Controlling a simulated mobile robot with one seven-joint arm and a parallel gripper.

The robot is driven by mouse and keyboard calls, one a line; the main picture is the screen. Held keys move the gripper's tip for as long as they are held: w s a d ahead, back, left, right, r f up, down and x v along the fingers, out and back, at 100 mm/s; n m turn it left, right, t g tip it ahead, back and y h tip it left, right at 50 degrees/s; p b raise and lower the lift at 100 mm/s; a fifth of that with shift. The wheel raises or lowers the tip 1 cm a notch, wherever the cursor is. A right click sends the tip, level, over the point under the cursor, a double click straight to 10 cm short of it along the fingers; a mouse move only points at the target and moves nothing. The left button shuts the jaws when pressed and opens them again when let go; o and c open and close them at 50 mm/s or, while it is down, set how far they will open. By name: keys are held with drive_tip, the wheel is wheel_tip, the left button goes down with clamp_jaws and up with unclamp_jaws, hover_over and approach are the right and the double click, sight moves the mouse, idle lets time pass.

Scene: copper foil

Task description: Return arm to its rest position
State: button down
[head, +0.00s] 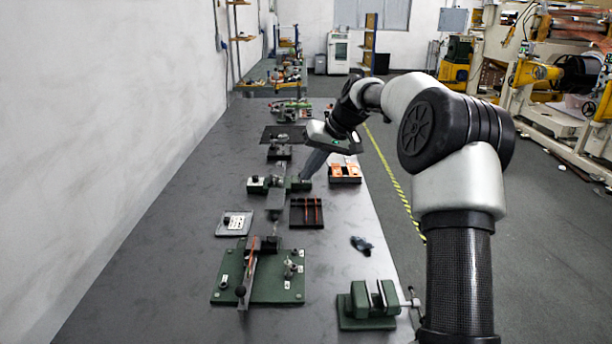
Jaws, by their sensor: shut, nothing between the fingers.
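My arm (455,130) rises at the right of the head view and bends over the bench to the left. My gripper (314,165) hangs at its end, tilted down, above the right half of the bench. It is shut and holds nothing. It is small in the view, and its fingertips lie close to the green device and the orange and black block, so I cannot tell how much height is between them.
A long dark bench (165,245) runs along the left wall. It carries a green fixture plate (290,292), a green vise (352,312), a black tray (299,222), an orange and black block (345,173) and a dark cloth-like item (361,244). Yellow machinery (538,73) stands right, beyond open floor.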

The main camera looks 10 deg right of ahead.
drive_tip(key=s+a+r+h+p, duration=0.2)
drive_tip(key=s+r+p, duration=0.1)
drive_tip(key=s+r, duration=0.6)
drive_tip(key=s+a+r+h+p, duration=0.1)
drive_tip(key=s+a+r+p, duration=0.35)
drive_tip(key=s, duration=0.75)
drive_tip(key=s+d+r+t+h+p, duration=0.1)
drive_tip(key=s+d+p, duration=0.2)
drive_tip(key=s, duration=1.8)
drive_tip(key=shift+s+d+r+m+t, duration=0.2)
drive_tip(key=shift+s+d+m+t, duration=0.05)
drive_tip(key=shift+d+m+t, duration=0.05)
